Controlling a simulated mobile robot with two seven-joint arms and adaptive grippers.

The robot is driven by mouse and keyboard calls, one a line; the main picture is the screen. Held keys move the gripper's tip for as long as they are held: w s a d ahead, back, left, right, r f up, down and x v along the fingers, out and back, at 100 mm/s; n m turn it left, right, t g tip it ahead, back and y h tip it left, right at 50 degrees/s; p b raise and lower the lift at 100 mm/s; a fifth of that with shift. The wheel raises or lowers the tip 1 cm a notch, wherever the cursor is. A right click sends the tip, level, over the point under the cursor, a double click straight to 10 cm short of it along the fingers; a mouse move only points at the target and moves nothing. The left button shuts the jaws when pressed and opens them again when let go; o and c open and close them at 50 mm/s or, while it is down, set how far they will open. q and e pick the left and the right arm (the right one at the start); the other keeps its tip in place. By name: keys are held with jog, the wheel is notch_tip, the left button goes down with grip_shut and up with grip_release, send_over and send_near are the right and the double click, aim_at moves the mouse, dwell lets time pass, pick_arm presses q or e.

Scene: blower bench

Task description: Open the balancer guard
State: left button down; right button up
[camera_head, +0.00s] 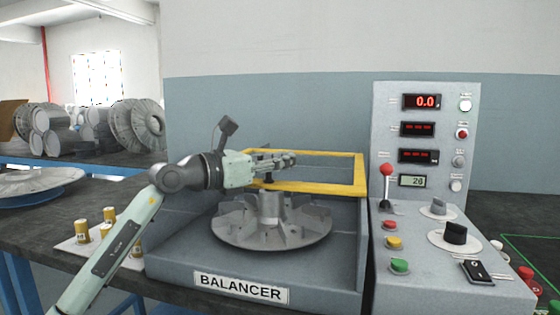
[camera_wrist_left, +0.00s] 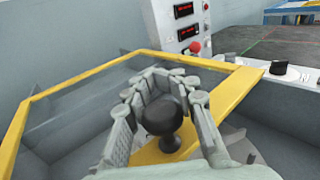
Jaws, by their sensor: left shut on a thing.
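The balancer guard is a clear panel in a yellow frame (camera_head: 330,188) above the grey bladed rotor (camera_head: 272,225) of the balancer. In the left wrist view the yellow frame (camera_wrist_left: 95,72) spans much of the picture, with a black round knob (camera_wrist_left: 160,118) on its near bar. My left gripper (camera_head: 288,160) is at the left part of the guard in the head view. In the left wrist view its fingers (camera_wrist_left: 168,85) lie around the knob, shut on it. The exact tilt of the guard is hard to tell. My right gripper is not in view.
A control panel (camera_head: 425,140) with displays, a red-topped lever (camera_head: 386,172) and buttons stands right of the guard. Yellow cylinders (camera_head: 82,232) stand on a pale sheet at the left. Metal rotors (camera_head: 135,122) sit on the back-left bench.

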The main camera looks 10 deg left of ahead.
pick_arm(q)
jog(key=shift+w+a, duration=0.15)
jog(key=c, duration=1.3)
grip_release()
jog(key=shift+o, duration=0.2)
jog(key=v, duration=1.2)
jog(key=shift+o, duration=0.4)
